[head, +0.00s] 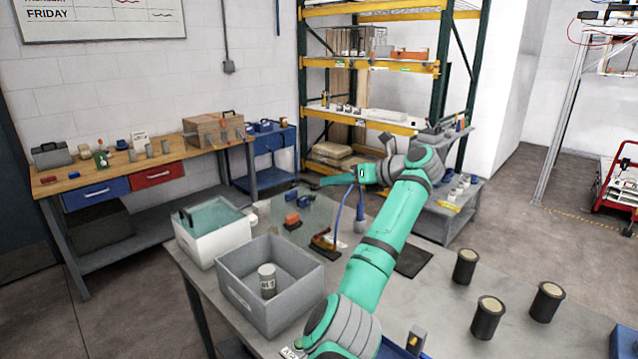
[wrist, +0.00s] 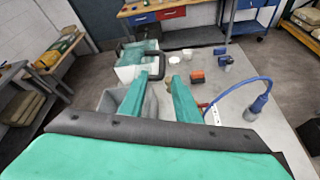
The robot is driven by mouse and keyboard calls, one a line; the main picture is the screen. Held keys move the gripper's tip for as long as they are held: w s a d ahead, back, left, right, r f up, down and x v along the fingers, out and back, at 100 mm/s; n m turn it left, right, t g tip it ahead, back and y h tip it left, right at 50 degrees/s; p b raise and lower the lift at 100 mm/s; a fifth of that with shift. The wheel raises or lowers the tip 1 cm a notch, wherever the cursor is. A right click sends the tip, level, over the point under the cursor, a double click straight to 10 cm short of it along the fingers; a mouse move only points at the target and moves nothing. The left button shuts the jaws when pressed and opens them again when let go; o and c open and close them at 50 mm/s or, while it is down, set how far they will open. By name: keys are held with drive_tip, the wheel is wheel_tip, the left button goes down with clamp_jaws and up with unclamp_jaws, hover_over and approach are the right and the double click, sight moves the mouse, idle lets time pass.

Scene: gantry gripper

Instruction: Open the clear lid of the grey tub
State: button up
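The tub with the clear lid (head: 212,216) is a pale, near-white box (head: 220,240) on the left end of the grey table. The lid lies over its top and shows teal-tinted; a dark handle (head: 186,217) stands at its left. In the wrist view the tub (wrist: 128,73) is ahead of my gripper, with a black arched handle (wrist: 156,66) near the line of the fingertips. My gripper (wrist: 162,77) is open, its two teal fingers apart with nothing seen between them. In the head view my gripper (head: 325,182) is to the right of the tub, apart from it.
An open grey bin (head: 243,298) holding a labelled jar (head: 267,281) stands in front of the tub. A blue cable (head: 341,215), small red and blue parts and a clear sheet lie to the right. Several dark canisters (head: 488,318) stand at the right of the table.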

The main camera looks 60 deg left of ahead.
drive_tip(key=shift+d+r, duration=0.6)
drive_tip(key=shift+a+r, duration=0.1)
drive_tip(key=shift+r, duration=0.05)
